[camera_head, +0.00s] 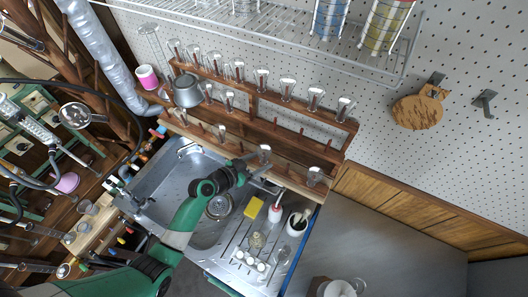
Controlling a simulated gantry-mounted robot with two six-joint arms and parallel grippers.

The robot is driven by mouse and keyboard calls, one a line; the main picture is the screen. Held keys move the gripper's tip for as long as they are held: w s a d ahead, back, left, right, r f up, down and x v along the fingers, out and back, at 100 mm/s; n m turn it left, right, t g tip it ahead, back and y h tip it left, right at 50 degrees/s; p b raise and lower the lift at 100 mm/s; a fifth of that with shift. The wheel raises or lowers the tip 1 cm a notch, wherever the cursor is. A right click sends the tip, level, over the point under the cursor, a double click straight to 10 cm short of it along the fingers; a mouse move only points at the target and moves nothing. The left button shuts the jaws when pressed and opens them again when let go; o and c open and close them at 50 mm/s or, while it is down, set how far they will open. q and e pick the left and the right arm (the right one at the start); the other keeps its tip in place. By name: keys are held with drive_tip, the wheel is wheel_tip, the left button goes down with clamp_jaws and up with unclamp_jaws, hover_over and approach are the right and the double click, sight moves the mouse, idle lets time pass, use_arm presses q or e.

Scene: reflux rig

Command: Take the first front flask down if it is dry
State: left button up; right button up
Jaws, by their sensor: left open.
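A wooden peg rack (290,118) on the wall above the sink holds small clear glass flasks upside down on its pegs. In the front, lower row, one flask (265,151) sits near the middle and another flask (314,174) at the right end. My left gripper (254,159) is open beside the middle flask, just to its left. The picture is too small to tell whether they touch or whether the flask is wet or dry. My right gripper is not in view.
Several flasks, such as one at the back right (345,106), fill the upper rows. A metal pot (187,92) hangs at left. The grey counter (345,225) at right is mostly clear.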

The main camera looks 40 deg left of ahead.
sight(260, 152)
use_arm(q)
drive_tip(key=shift+w+f, duration=0.15)
drive_tip(key=shift+w, duration=0.1)
clamp_jaws()
wheel_tip(260, 152, up, 10)
drive_tip(key=shift+r+p, duration=0.1)
drive_tip(key=shift+p, duration=1.1)
